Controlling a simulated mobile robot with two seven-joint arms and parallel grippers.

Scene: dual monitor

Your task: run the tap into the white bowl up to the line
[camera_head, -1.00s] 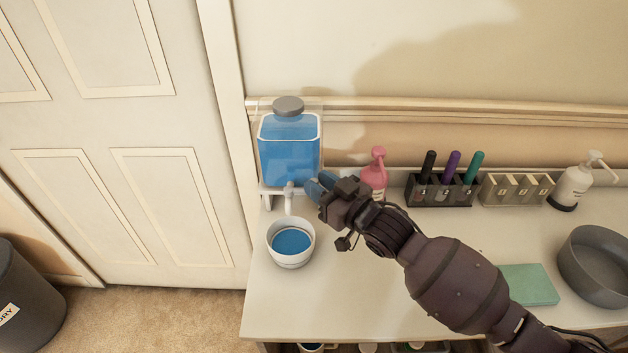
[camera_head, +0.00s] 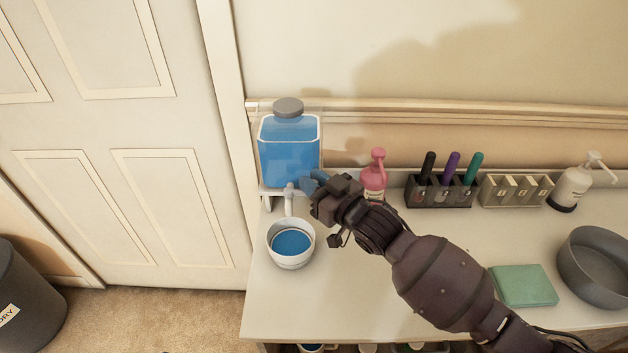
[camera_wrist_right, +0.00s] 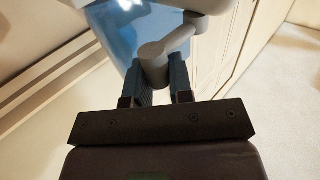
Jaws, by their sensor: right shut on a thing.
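A clear tank of blue liquid (camera_head: 289,152) with a grey cap stands at the left end of the counter; its white tap (camera_head: 289,198) points down at the front. The white bowl (camera_head: 273,246) stands upright below the tap with blue liquid (camera_head: 291,242) in it. I cannot make out the line clearly, nor a falling stream. My right gripper (camera_head: 307,184) is at the right side of the tap. In the right wrist view its blue fingers (camera_wrist_right: 162,82) are shut on the grey tap handle (camera_wrist_right: 152,61). My left gripper is out of view.
A pink pump bottle (camera_head: 374,180) stands close behind my right wrist. Farther right are a dark marker holder (camera_head: 437,196), a beige divided holder (camera_head: 515,190), a white pump bottle (camera_head: 572,188), a green cloth or pad (camera_head: 525,286) and a grey round pan (camera_head: 597,268).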

